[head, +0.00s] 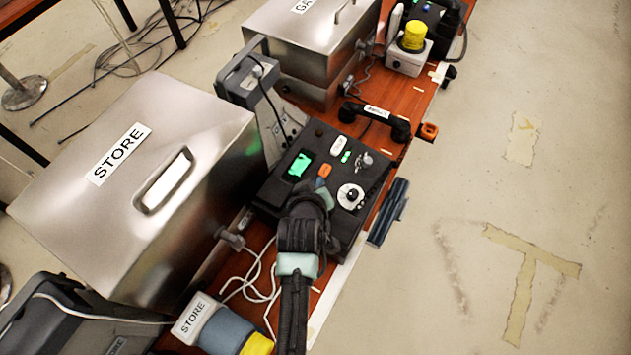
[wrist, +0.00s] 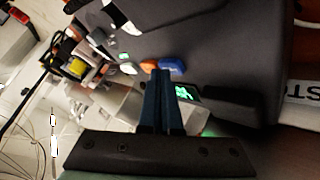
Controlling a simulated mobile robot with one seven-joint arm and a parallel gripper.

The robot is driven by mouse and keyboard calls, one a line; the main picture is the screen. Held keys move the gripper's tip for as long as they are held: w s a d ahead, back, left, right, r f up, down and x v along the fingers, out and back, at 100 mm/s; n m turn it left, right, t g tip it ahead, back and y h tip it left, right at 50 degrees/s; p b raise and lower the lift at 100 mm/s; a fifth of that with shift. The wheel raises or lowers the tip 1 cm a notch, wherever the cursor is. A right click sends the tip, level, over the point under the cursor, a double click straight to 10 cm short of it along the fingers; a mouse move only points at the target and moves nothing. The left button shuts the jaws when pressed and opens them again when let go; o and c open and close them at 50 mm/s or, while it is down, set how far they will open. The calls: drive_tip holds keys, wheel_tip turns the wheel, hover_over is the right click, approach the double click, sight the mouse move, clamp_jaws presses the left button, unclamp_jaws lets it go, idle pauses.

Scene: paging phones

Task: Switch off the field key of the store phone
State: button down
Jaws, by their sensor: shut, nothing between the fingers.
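The store phone (head: 317,143) is a black console on the red-brown bench beside the steel STORE box. It has a lit green screen (head: 299,164), an orange key (head: 324,170) and a white-ringed dial (head: 350,196). My gripper (head: 325,196) is shut and empty over the console's near part and hides some of it. In the wrist view my shut fingers (wrist: 163,76) point at the panel, close to the orange key (wrist: 149,66) and a blue key (wrist: 172,67). I cannot tell whether they touch. No key labels are legible, so I cannot tell which is the field key.
The steel STORE box (head: 200,115) stands left of the console. A handset (head: 376,118) lies beyond it, and a yellow-topped device (head: 413,38) stands farther off. White cable (head: 250,275) and a STORE-labelled part (head: 192,318) are near the front. Open floor (head: 480,190) lies to the right.

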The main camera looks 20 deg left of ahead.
drive_tip(key=shift+d+r+p, duration=0.1)
drive_tip(key=shift+r+p, duration=0.2)
drive_tip(key=shift+r, duration=0.15)
drive_tip(key=r+p, duration=0.3)
drive_tip(key=p, duration=0.1)
drive_tip(key=d+r+p, duration=0.1)
drive_tip(key=r+p, duration=0.1)
drive_tip(key=shift+s+r, duration=0.1)
drive_tip(key=shift+r, duration=0.25)
